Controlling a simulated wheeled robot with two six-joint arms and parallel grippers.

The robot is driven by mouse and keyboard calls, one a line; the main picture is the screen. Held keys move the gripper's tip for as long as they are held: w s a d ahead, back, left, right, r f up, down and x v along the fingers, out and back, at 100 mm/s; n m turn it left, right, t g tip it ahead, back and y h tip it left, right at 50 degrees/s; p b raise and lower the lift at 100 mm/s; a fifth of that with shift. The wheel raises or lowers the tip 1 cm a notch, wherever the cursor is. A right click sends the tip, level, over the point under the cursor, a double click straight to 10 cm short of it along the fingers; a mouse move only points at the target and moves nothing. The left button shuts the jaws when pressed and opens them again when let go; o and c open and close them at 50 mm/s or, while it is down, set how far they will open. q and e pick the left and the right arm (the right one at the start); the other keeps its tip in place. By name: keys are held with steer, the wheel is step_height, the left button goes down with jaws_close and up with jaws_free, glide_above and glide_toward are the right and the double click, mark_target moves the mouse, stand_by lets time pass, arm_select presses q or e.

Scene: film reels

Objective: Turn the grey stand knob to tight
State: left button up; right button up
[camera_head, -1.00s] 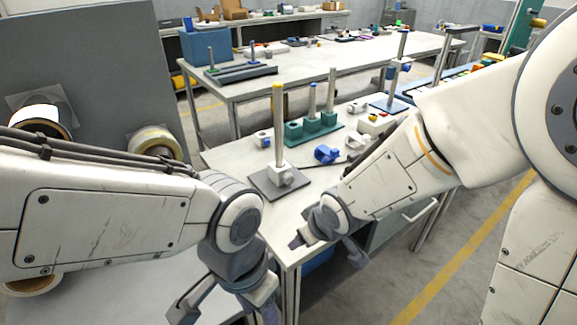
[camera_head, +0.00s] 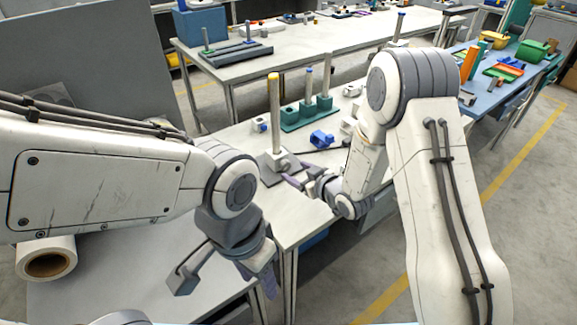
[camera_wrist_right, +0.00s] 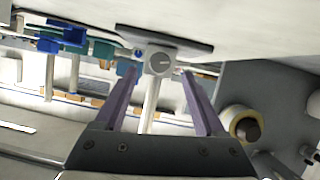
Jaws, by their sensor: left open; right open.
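The stand (camera_head: 275,110) has a pale pole with a yellow tip, a white block and a dark base plate, on the near bench. Its round grey knob (camera_wrist_right: 160,63) faces the right wrist camera, with a dark mark on its face. In the head view the knob is partly hidden by my right gripper (camera_head: 291,174). In the right wrist view my right gripper (camera_wrist_right: 159,73) is open, its purple fingers on either side of the knob; contact cannot be told. My left gripper (camera_head: 224,283) is open and empty, low over the near white surface, away from the stand.
A green block with posts (camera_head: 307,114) and a blue part (camera_head: 321,138) sit behind the stand. A small white part (camera_head: 260,124) is beside the green block. A roll (camera_head: 47,259) lies at lower left. The bench front edge is close to my right wrist.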

mark_target(287, 166)
steer(key=x, duration=0.5)
jaws_close()
